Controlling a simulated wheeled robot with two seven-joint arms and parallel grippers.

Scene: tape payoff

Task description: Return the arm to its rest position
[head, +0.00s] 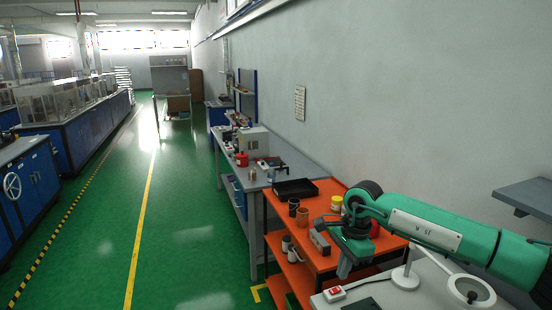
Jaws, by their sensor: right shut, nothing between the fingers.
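My right arm, green with dark joints, comes in from the right edge in the head view. Its gripper (345,268) points down over the near side of the orange shelf unit (325,189). The gripper is shut, with nothing seen between its fingers. The arm hides part of the orange top and a red round thing behind the wrist. My left gripper does not show.
The orange top holds a black tray (296,188), brown cups (293,207), a grey block (319,243) and a yellow jar (336,203). A pale table with a white lamp (471,290) and red switch box (334,293) stands in front. Green floor is clear at left.

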